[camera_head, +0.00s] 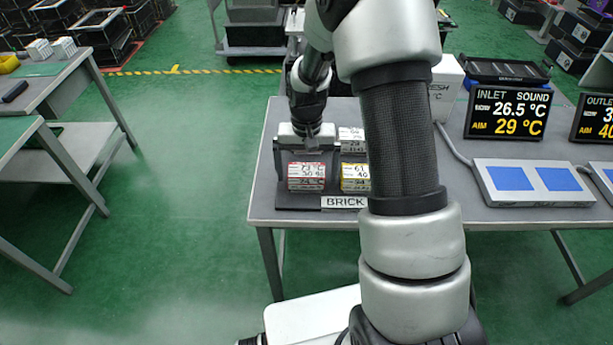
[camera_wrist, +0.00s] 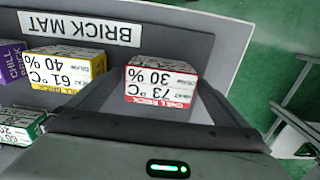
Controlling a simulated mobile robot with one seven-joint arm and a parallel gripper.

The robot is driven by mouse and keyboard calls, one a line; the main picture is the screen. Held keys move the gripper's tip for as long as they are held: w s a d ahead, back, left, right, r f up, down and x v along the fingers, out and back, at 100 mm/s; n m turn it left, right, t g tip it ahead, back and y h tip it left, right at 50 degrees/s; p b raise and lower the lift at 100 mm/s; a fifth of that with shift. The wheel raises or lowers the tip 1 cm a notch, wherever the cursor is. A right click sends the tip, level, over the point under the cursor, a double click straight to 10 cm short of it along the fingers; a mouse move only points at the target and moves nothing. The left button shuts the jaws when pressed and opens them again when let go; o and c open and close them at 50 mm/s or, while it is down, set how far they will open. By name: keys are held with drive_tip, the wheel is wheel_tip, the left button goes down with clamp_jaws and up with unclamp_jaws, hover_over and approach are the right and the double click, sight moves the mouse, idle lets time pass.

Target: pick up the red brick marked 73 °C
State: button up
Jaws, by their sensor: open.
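The red brick (camera_head: 306,176) marked 73 °C and 30 % is at the left front of the brick mat. It has a white label with red edges. In the wrist view the red brick (camera_wrist: 161,80) appears upside down, between my two fingers. My gripper (camera_head: 306,150) is open and points down at this brick, one finger on each side in the wrist view (camera_wrist: 160,92). I see no finger pressed on the brick, and I cannot tell how deep it sits between them. Its far side is hidden.
A yellow brick (camera_wrist: 66,66) marked 61 °C stands close beside the red one. A purple brick (camera_wrist: 12,63) and a green-edged brick (camera_wrist: 22,126) are farther left. The BRICK MAT sign (camera_wrist: 80,29) lies along the mat's edge. Display screens (camera_head: 508,110) and blue pads (camera_head: 533,180) are at right.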

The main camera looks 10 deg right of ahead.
drive_tip(key=shift+r, duration=0.1)
drive_tip(key=c, duration=1.3)
